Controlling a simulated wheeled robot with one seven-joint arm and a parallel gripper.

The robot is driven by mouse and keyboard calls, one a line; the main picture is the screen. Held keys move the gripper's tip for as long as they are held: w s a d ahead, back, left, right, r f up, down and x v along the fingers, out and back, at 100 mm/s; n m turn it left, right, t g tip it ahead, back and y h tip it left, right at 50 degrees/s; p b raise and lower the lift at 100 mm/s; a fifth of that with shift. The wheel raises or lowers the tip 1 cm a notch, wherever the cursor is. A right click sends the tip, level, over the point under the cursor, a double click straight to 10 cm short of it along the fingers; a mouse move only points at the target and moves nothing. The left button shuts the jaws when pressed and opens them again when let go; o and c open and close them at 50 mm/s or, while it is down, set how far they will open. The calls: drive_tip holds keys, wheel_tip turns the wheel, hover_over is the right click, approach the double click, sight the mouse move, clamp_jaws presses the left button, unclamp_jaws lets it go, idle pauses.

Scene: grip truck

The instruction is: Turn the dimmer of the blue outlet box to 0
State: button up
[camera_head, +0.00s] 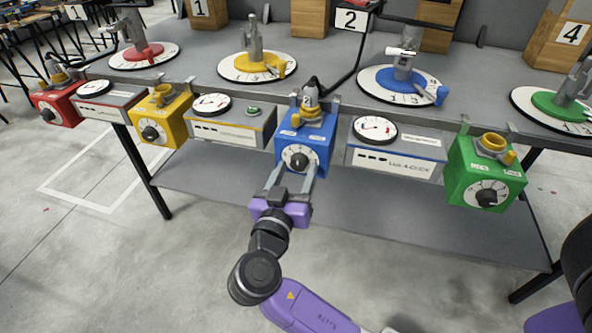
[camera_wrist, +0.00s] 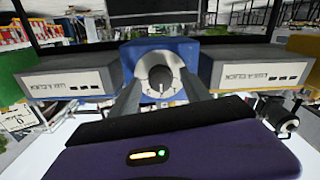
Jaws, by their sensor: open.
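The blue outlet box (camera_head: 318,145) hangs at the front edge of the workbench, in the middle of the head view. Its dimmer, a dark knob (camera_head: 299,160) on a pale round dial, faces me. The dimmer also shows in the wrist view (camera_wrist: 160,78), at the centre of the blue box (camera_wrist: 158,48). My gripper (camera_head: 291,172) is in front of the box with its two fingers apart. In the wrist view the fingers (camera_wrist: 160,95) stand left and right of the dial. I cannot tell whether they touch it. The dial's numbers are too small to read.
A yellow box (camera_head: 172,133) hangs to the left and a green box (camera_head: 468,180) to the right. Grey meter boxes (camera_head: 233,128) (camera_head: 400,160) stand close on both sides of the blue box. A lower shelf (camera_head: 400,220) lies under the bench. The floor in front is clear.

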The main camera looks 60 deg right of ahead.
drive_tip(key=shift+w+d, duration=0.1)
drive_tip(key=shift+d, duration=0.15)
clamp_jaws()
